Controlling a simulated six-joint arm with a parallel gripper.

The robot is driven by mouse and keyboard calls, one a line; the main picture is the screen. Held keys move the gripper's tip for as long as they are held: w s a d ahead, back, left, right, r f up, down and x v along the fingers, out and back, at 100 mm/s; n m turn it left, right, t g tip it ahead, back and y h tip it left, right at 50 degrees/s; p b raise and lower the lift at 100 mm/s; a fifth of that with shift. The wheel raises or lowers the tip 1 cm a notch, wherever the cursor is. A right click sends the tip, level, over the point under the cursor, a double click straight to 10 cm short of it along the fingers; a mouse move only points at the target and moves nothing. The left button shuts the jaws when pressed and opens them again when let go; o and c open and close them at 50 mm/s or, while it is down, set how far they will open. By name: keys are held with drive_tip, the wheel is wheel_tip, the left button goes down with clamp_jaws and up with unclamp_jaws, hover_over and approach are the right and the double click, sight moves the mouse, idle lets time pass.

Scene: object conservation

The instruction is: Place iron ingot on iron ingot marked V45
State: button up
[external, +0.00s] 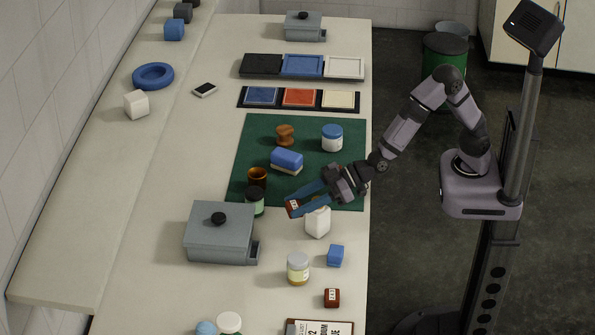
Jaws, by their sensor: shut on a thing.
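My gripper (301,202) is shut on a small red-brown block with a pale label, which looks like an iron ingot (292,206). It holds the block over the front edge of the green mat (345,182), between a dark green-and-black jar and a white container. A second red-brown block with a white label, a likely iron ingot (332,297), lies on the bench near its right edge, below and right of my gripper in the picture. The labels are too small to read, so I cannot tell which is marked V45. The blue fingers partly cover the held block.
A white container (317,222) stands just below my gripper. A grey lidded box (219,236) is at left. A clipboard (318,328) lies at the bottom edge.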

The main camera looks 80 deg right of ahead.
drive_tip(key=s+a+r+n+g+y, duration=0.1)
drive_tip(key=s+a+n+y, duration=0.3)
drive_tip(key=a, duration=0.8)
drive_tip(key=g, duration=0.2)
hover_over(336, 292)
drive_tip(key=shift+n+y, duration=0.4)
drive_tip(key=shift+w+a+f+p, duration=0.1)
drive_tip(key=shift+f+p, duration=1.35)
drive_tip(key=shift+f, duration=3.2)
drive_tip(key=shift+f, duration=0.1)
drive_tip(key=shift+f, duration=0.15)
drive_tip(key=o, duration=1.4)
